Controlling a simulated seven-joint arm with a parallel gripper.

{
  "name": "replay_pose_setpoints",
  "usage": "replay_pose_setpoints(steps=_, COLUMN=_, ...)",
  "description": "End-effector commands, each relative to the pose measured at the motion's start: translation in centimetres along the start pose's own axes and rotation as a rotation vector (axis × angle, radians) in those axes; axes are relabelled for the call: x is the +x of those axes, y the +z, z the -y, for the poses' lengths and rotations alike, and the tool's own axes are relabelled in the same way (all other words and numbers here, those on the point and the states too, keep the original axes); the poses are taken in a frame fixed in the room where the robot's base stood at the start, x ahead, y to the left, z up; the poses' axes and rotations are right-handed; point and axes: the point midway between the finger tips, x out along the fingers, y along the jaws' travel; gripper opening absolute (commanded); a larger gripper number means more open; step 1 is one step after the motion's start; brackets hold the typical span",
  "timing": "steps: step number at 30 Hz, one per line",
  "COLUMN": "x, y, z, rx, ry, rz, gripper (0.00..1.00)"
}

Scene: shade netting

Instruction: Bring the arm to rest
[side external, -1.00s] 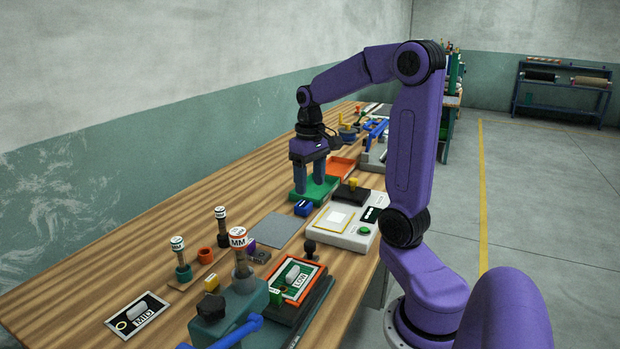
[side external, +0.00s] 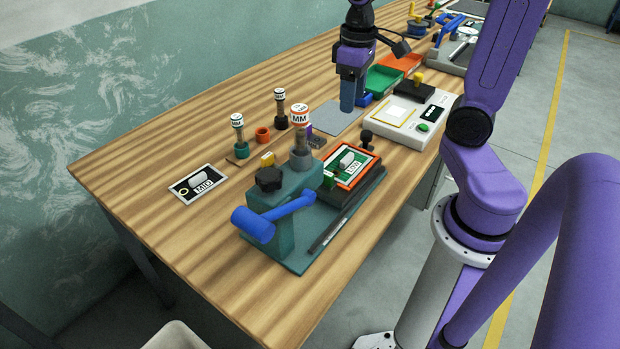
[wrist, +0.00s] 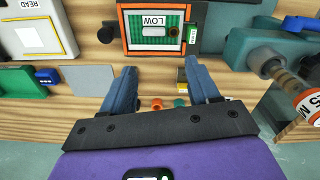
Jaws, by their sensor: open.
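My gripper (side external: 355,97) hangs above the bench beside the grey mat (side external: 333,121), with its fingers pointing down. In the wrist view both fingers of my gripper (wrist: 160,88) stand wide apart with nothing between them, so it is open and empty. The side view shows the two fingers nearly in line. My arm reaches in from the right, and part of it lies outside the top of the picture.
A teal press (side external: 272,215) with a blue handle stands in front, beside an orange-framed LOW card (side external: 350,167). A white scale (side external: 405,118), green tray (side external: 383,80) and orange tray (side external: 404,64) lie behind. A MID card (side external: 196,184) and several upright stamps stand left.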

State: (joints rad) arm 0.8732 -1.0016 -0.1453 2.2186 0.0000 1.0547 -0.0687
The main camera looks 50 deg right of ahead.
Motion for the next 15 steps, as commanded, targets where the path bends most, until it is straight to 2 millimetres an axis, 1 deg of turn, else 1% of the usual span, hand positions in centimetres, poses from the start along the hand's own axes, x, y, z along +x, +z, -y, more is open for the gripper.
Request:
replay_pose_setpoints(steps=1, x=0.2, y=0.4, z=1.7, rx=-0.067, ry=-0.001, rz=0.0, gripper=0.6)
replay_pose_setpoints(steps=6, x=1.0, y=2.4, z=6.4, rx=-0.273, ry=-0.005, rz=-0.004, gripper=0.6)
replay_pose_setpoints(steps=9, x=1.4, y=3.9, z=8.9, rx=-0.394, ry=-0.008, rz=-0.008, gripper=0.6)
replay_pose_setpoints(steps=11, x=1.7, y=5.0, z=10.2, rx=-0.466, ry=-0.009, rz=-0.008, gripper=0.6)
replay_pose_setpoints(steps=15, x=2.4, y=7.8, z=12.7, rx=-0.634, ry=-0.013, rz=-0.01, gripper=0.6)
